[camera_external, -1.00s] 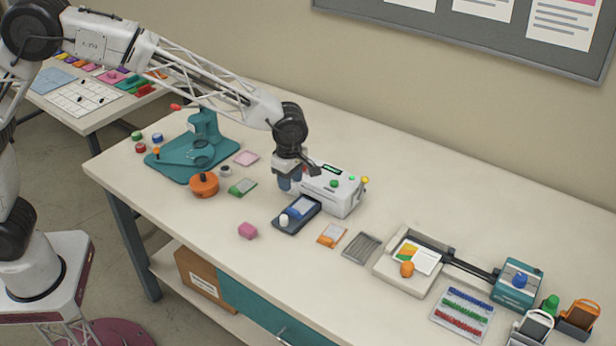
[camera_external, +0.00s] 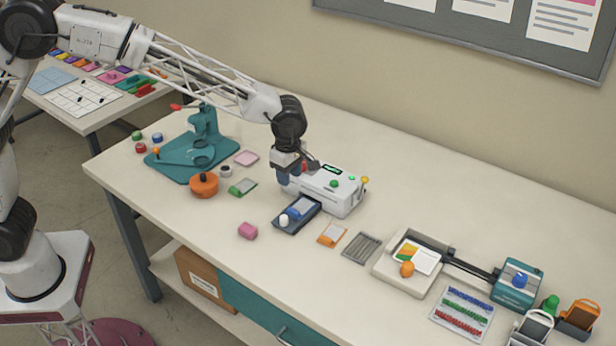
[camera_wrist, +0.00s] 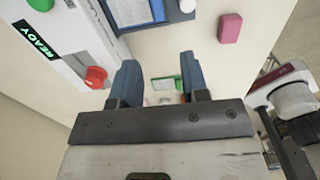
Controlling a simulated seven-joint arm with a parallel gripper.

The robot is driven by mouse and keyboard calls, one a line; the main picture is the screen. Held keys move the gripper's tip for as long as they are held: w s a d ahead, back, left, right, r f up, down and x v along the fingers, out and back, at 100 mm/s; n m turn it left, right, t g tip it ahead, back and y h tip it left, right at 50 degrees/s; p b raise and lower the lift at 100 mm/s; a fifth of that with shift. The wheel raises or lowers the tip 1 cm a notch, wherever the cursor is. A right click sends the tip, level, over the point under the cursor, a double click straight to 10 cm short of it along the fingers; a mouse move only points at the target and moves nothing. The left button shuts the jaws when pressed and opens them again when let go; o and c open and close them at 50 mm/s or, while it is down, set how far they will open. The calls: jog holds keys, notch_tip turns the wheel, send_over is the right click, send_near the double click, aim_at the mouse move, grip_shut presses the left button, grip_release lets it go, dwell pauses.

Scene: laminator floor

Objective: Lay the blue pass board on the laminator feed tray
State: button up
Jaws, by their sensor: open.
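In the wrist view the board (camera_wrist: 128,12) shows at the top edge, on the tray (camera_wrist: 172,14), partly cut off by the frame. My gripper (camera_external: 287,181) is open and empty, above and behind the tray, beside the laminator's left end. In the wrist view its two blue fingers (camera_wrist: 159,66) stand apart with nothing between them but the bench and a green board further below.
A white knob (camera_external: 284,220) stands at the tray's near end. A green board (camera_external: 242,187), a pink block (camera_external: 247,231) and an orange board (camera_external: 332,234) lie nearby. The laminator's red button (camera_wrist: 95,77) is close to my fingers. Bare bench lies in front.

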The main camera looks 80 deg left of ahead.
jog(key=s+r+m, duration=0.5)
jog(key=s, duration=0.4)
jog(key=s+d+r+m+t, duration=0.1)
jog(key=s+r+m, duration=0.35)
jog(key=s, duration=0.55)
jog(key=s+r+m, duration=0.4)
jog(key=s+r, duration=0.1)
jog(key=s, duration=0.4)
jog(key=s+f+m+t, duration=0.1)
jog(key=s+m, duration=1.2)
jog(key=s, duration=1.5)
jog(key=shift+d+f+t, duration=0.3)
jog(key=shift+d+f, duration=0.05)
jog(key=shift+f, duration=0.25)
